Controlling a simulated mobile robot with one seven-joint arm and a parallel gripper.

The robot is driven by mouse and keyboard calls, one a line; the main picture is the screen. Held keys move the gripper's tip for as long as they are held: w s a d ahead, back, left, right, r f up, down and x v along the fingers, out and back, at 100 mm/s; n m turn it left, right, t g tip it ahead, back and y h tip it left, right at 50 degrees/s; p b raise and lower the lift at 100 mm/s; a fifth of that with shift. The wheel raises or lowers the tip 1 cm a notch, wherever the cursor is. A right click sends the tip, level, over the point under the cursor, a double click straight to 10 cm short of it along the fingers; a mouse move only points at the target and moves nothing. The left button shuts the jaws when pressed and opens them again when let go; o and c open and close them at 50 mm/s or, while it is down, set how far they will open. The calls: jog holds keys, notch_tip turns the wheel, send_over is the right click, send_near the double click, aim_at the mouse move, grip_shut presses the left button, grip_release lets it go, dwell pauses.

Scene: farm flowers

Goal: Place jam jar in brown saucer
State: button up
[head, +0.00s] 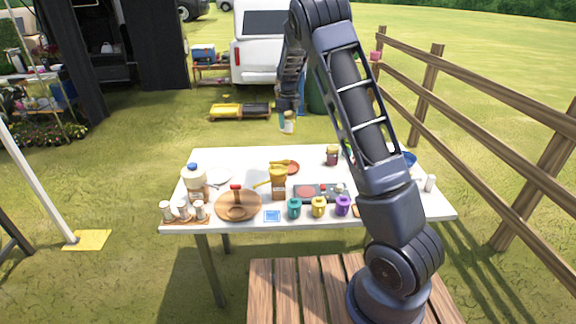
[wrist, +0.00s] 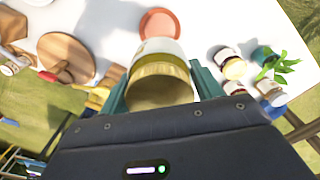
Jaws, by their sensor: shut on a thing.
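My gripper (head: 288,110) is shut on a jam jar (head: 289,122), held in the air above the table's far edge. In the wrist view the jar (wrist: 158,78) has a pale label and a gold-coloured end, with a teal finger on each side. The brown saucer (head: 293,168) lies on the table near its back middle, and the jar is apart from it. The saucer also shows in the wrist view (wrist: 160,22), just beyond the jar and partly hidden by it. It looks empty where it shows.
The white table (head: 235,160) holds a round wooden board (head: 238,205), a brown container (head: 278,183) with yellow utensils close to the saucer, and several coloured mugs along the front. A dark jar (head: 332,155) stands right of the saucer. A wooden fence (head: 430,85) runs along the right.

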notch_tip(320, 180, down, 20)
jog(key=shift+r, duration=0.15)
dwell(0.6)
jog(key=o, duration=1.3)
